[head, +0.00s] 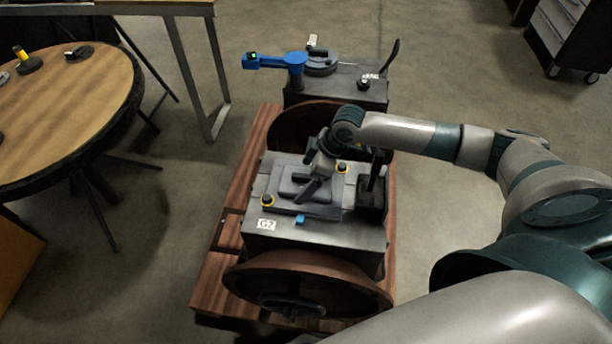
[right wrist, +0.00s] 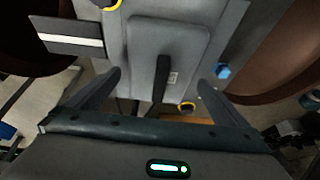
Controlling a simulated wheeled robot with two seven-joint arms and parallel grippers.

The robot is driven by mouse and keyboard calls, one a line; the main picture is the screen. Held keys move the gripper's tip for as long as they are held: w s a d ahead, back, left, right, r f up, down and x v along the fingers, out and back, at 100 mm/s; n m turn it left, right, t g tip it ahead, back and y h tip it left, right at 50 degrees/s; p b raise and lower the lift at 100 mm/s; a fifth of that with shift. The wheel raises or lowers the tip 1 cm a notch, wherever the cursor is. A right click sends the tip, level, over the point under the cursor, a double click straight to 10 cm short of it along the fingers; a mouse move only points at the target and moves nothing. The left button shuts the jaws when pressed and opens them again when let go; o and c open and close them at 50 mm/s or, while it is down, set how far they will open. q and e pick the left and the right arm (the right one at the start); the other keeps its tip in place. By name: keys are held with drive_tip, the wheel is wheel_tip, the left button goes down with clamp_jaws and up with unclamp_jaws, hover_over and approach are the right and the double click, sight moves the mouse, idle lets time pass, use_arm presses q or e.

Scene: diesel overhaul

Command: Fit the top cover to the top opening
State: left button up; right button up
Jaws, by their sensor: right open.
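The top cover (head: 291,186) is a dark grey rectangular plate with a raised middle. It lies on top of the housing marked G2 (head: 268,243); the top opening does not show, and I cannot tell how well the cover is seated. My right gripper (head: 316,186) is just above the cover. In the right wrist view the cover (right wrist: 148,50) has a dark upright handle (right wrist: 162,76), which stands between the spread fingers of the right gripper (right wrist: 160,88), with a gap on both sides. My left gripper is not in view.
Yellow-ringed black knobs (head: 267,201) and a blue piece (head: 300,219) sit around the cover. A second housing with a blue tool (head: 275,62) stands behind. The assembly rests on a wooden pallet (head: 212,283).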

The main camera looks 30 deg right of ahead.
drive_tip(key=v, duration=1.2)
drive_tip(key=shift+b, duration=0.3)
